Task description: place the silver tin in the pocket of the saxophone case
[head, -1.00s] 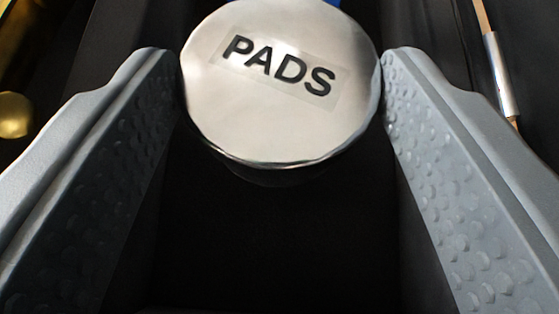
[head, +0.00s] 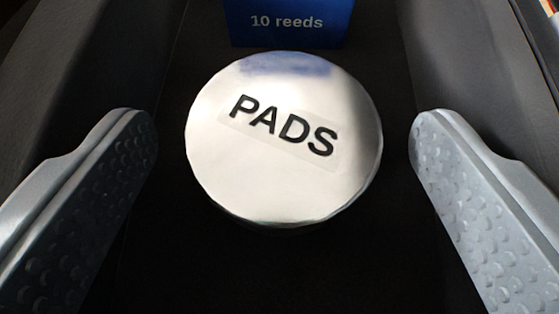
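The silver tin (head: 284,180) is round, with a shiny lid and a label reading "PADS". It rests on a dark surface between dark walls, which looks like the pocket (head: 440,60) of the saxophone case. My gripper (head: 283,125) is open around the tin. Its two grey, bumpy fingers stand apart from the tin, with a gap on the left and on the right. The rest of the case is out of view.
A blue box marked "10 reeds" (head: 288,22) stands just beyond the tin, and its blue reflects in the lid. Dark walls rise on the left (head: 90,60) and right. The dark floor nearer than the tin is clear.

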